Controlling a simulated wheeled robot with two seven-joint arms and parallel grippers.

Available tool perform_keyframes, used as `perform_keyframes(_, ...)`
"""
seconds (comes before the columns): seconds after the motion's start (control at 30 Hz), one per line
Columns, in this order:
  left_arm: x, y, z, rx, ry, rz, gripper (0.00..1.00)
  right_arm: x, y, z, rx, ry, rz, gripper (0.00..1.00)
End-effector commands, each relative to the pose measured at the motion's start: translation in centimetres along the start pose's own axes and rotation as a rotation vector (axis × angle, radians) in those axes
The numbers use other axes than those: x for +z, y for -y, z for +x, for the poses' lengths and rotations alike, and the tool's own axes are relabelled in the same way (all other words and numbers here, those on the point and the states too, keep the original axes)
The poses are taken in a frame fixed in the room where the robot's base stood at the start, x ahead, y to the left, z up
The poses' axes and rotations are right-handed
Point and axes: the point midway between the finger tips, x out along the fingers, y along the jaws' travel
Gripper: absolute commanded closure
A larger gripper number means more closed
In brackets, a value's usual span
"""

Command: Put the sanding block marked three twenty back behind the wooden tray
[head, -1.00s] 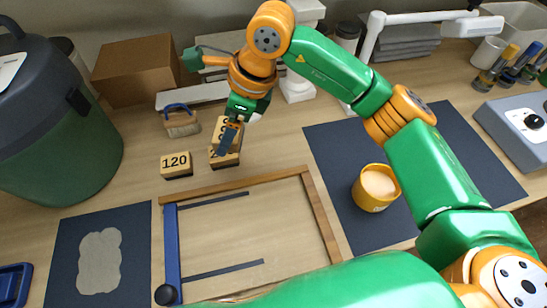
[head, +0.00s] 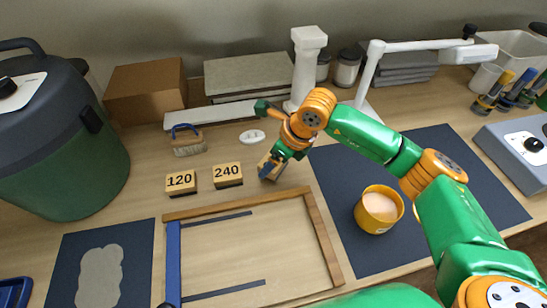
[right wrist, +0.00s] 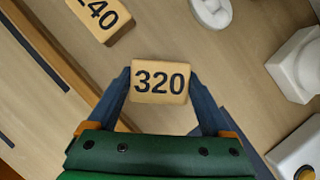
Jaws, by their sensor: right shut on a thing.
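The block marked 320 (right wrist: 160,82) is between the fingers of my right gripper (right wrist: 162,98) in the right wrist view, its number upright and readable. In the head view my right gripper (head: 270,174) is shut on this block (head: 264,161), mostly covering it, just right of the 240 block (head: 227,175). The 120 block (head: 181,183) stands left of the 240 block. All are behind the far rim of the wooden tray (head: 240,207). I cannot tell whether the 320 block touches the worktop. My left gripper is not seen.
A brush (head: 188,142) and a white oval piece (head: 252,137) lie behind the blocks. A white pillar (head: 307,65) stands behind my gripper. A dark mat (head: 350,155) with a yellow tub (head: 379,210) is to the right. Bare worktop lies around the gripper.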

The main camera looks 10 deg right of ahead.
Motion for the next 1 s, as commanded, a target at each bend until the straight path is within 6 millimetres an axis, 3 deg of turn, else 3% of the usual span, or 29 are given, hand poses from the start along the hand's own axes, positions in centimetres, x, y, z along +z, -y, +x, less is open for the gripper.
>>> perform_keyframes(0.07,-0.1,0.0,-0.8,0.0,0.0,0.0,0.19,-0.3,-0.1,0.6,0.002,-0.001,0.002,0.68)
perform_keyframes(0.4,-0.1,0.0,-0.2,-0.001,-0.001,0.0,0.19,-0.5,0.0,1.5,-0.001,0.002,0.0,0.68)
perform_keyframes(0.43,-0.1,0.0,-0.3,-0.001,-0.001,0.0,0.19,-0.5,0.0,1.4,-0.001,0.002,0.0,0.11)
perform_keyframes(0.5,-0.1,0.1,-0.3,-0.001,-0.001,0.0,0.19,-0.5,0.0,1.3,0.0,0.001,0.001,0.0)
perform_keyframes(0.77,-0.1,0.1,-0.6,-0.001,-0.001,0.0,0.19,-0.3,0.0,0.8,-0.001,0.003,0.001,0.0)
perform_keyframes(0.87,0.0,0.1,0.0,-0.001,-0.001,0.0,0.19,-0.4,0.1,-1.1,-0.004,0.006,-0.001,0.0)
perform_keyframes(1.0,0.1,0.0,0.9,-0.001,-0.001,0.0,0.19,-0.4,0.1,-5.2,-0.005,0.007,-0.001,0.0)
